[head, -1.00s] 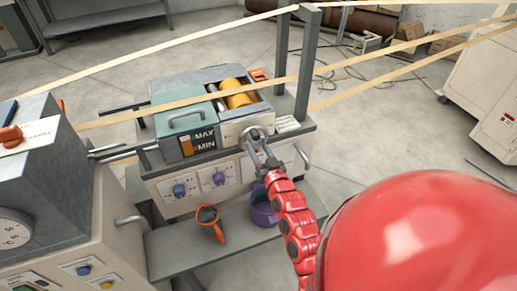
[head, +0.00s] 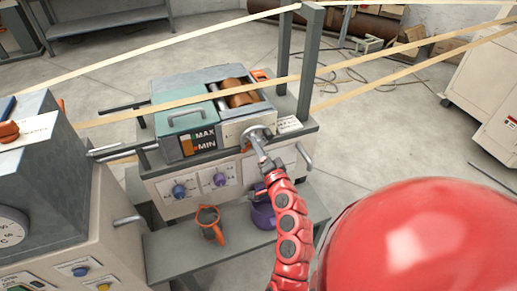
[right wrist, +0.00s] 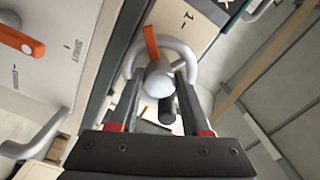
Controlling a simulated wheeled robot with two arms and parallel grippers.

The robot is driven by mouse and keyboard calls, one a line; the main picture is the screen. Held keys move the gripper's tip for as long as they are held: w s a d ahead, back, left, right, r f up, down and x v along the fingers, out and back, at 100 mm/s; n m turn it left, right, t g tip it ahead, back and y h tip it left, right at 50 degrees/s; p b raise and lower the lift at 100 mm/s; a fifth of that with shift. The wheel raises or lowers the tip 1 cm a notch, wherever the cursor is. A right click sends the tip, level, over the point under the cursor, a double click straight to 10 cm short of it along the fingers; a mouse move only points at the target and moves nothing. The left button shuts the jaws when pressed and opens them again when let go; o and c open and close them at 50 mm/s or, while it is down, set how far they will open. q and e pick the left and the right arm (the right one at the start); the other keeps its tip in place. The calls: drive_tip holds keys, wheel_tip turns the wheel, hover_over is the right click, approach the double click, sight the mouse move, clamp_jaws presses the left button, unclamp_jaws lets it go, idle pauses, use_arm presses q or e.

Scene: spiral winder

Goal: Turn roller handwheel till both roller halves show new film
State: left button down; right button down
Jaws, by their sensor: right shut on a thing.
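The roller (head: 240,92) lies in the open bay of the winder's green-and-grey top unit. Its visible face is orange-brown with a darker patch; its underside is hidden. The grey roller handwheel (head: 262,130) is on the unit's front. My right gripper (head: 258,145) is shut on the handwheel, its fingers pointing up at it. In the right wrist view the handwheel (right wrist: 181,47) has a pale round hub and an orange marker, and a dark knob sits between the fingers of my gripper (right wrist: 157,85). My left gripper is not in view.
A MAX/MIN gauge (head: 198,141) is left of the handwheel. Pale strips (head: 180,109) run above the unit. A grey cabinet is at left.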

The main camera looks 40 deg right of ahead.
drive_tip(key=shift+r+m, duration=0.1)
drive_tip(key=shift+m, duration=3.4)
drive_tip(key=shift+c, duration=1.8)
unclamp_jaws()
